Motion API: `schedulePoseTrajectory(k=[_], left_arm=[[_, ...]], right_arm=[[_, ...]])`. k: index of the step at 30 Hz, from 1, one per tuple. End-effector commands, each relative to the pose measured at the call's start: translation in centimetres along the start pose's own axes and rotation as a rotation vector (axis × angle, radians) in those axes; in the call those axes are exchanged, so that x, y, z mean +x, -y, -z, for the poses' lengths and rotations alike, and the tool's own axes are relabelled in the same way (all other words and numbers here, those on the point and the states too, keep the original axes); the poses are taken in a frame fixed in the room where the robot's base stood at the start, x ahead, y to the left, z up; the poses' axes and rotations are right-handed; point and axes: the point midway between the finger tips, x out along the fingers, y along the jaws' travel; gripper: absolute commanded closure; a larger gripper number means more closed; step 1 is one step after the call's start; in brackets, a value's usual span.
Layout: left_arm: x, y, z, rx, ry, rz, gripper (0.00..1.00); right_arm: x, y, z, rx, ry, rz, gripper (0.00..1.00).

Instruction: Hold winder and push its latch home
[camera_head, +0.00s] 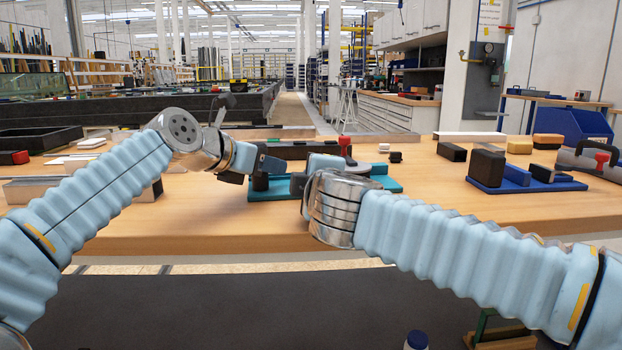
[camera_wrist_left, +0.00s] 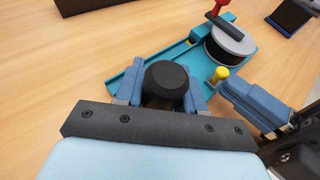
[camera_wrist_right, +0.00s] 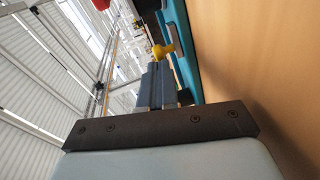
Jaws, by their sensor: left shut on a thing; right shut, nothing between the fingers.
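The winder has a teal base (camera_head: 270,194), also in the left wrist view (camera_wrist_left: 128,80), lying on the wooden bench. It carries a grey drum (camera_wrist_left: 230,42) with a dark crank and red knob (camera_head: 344,141), a round black knob (camera_wrist_left: 167,80) and a small yellow latch (camera_wrist_left: 220,73). My left gripper (camera_head: 258,168) is shut on the black knob, one blue finger on each side. My right gripper (camera_wrist_right: 158,68) is shut and empty. Its fingertips are right at the yellow latch (camera_wrist_right: 162,50); whether they touch cannot be told. My right wrist partly hides the winder in the head view.
To the right is a blue fixture (camera_head: 540,186) with black blocks. Behind it are a yellow block (camera_head: 519,146) and a blue bin (camera_head: 577,125). A black tray (camera_head: 38,139) and a metal bar (camera_head: 75,188) are at left. The bench front between is clear.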

Motion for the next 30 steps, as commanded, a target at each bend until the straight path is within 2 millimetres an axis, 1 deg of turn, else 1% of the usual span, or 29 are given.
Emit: schedulePoseTrajectory(k=[3, 5, 13, 17, 20, 22, 27, 30], left_arm=[[0.1, -0.1, 0.2, 0.0, -0.005, -0.001, 1.0], [0.1, -0.1, 0.2, 0.0, -0.005, -0.001, 1.0], [0.1, -0.1, 0.2, 0.0, -0.005, 0.0, 1.0], [0.1, -0.1, 0.2, 0.0, -0.005, 0.0, 1.0], [0.1, -0.1, 0.2, 0.0, -0.005, 0.0, 1.0], [0.1, -0.1, 0.2, 0.0, -0.005, 0.0, 1.0], [0.1, -0.1, 0.2, 0.0, -0.005, 0.0, 1.0], [0.1, -0.1, 0.2, 0.0, -0.005, 0.0, 1.0]], right_arm=[[0.4, -0.1, -1.4, 0.002, 0.004, 0.0, 1.0], [0.5, -0.2, -1.7, 0.002, 0.005, 0.0, 1.0], [0.5, -0.1, -1.7, 0.001, 0.006, 0.0, 1.0], [-0.1, -0.1, -1.0, 0.001, 0.002, 0.0, 1.0], [-1.3, -0.2, 0.3, 0.0, -0.001, -0.001, 1.0], [-2.5, -0.2, 1.5, -0.001, -0.004, -0.002, 1.0], [-7.0, -0.3, 1.3, 0.003, -0.003, -0.004, 1.0], [-9.2, -0.3, 1.4, 0.003, -0.003, -0.003, 1.0]])
